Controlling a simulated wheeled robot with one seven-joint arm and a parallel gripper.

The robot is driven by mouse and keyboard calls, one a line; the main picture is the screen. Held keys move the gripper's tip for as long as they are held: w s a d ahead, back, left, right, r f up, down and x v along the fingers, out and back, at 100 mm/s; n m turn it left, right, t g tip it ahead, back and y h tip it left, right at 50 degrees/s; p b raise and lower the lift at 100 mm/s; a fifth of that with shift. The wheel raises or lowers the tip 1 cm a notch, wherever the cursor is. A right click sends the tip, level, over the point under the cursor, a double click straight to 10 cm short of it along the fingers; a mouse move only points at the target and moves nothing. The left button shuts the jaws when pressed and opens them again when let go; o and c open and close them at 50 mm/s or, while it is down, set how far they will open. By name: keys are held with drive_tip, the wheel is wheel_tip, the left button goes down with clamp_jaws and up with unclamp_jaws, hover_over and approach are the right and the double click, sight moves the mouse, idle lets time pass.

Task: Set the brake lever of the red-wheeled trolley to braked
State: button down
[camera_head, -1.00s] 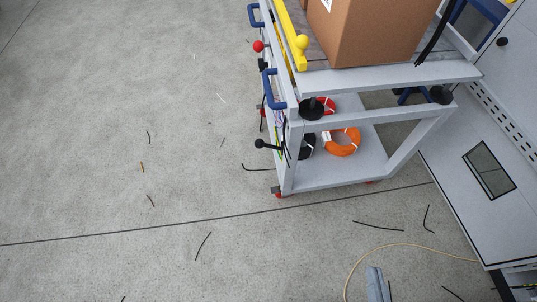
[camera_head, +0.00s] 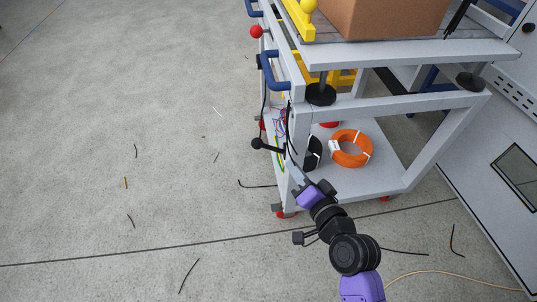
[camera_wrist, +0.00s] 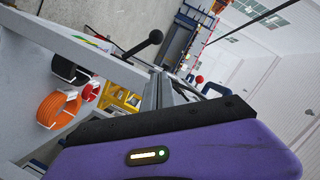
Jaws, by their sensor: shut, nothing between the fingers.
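The trolley (camera_head: 385,107) is a grey two-level cart with red wheels (camera_head: 284,213) in the right half of the head view. A lever with a black ball knob (camera_head: 257,144) sticks out to the left from its near left post; the knob also shows in the wrist view (camera_wrist: 156,37). A red ball knob (camera_head: 257,32) sits higher and farther along the same side. My gripper (camera_head: 293,172) is shut and empty, close to the near left post, to the right of and below the black knob. In the wrist view its fingers (camera_wrist: 158,92) point towards the lever, apart from the knob.
A cardboard box (camera_head: 385,15) stands on the trolley's top. An orange cable coil (camera_head: 351,148) lies on the lower shelf. Blue handles (camera_head: 270,72) jut from the left side. A grey cabinet (camera_head: 500,150) stands at right. The floor at left is open, with scattered wire scraps.

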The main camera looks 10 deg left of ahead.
idle(0.3)
drive_tip(key=b, duration=0.3)
hover_over(267, 148)
drive_tip(key=s+d, duration=0.4)
wheel_tip(267, 148, down, 2)
drive_tip(key=shift+w+a+f+b, duration=0.2)
drive_tip(key=shift+a+f, duration=0.15)
drive_tip(key=shift+a, duration=0.2)
drive_tip(key=shift+w+a+f+b, duration=0.1)
drive_tip(key=shift+a+f+b, duration=0.15)
drive_tip(key=shift+a, duration=0.3)
drive_tip(key=shift+w+a+f+b, duration=0.15)
drive_tip(key=shift+a+f, duration=0.25)
drive_tip(key=shift+a, duration=0.15)
drive_tip(key=shift+a, duration=0.1)
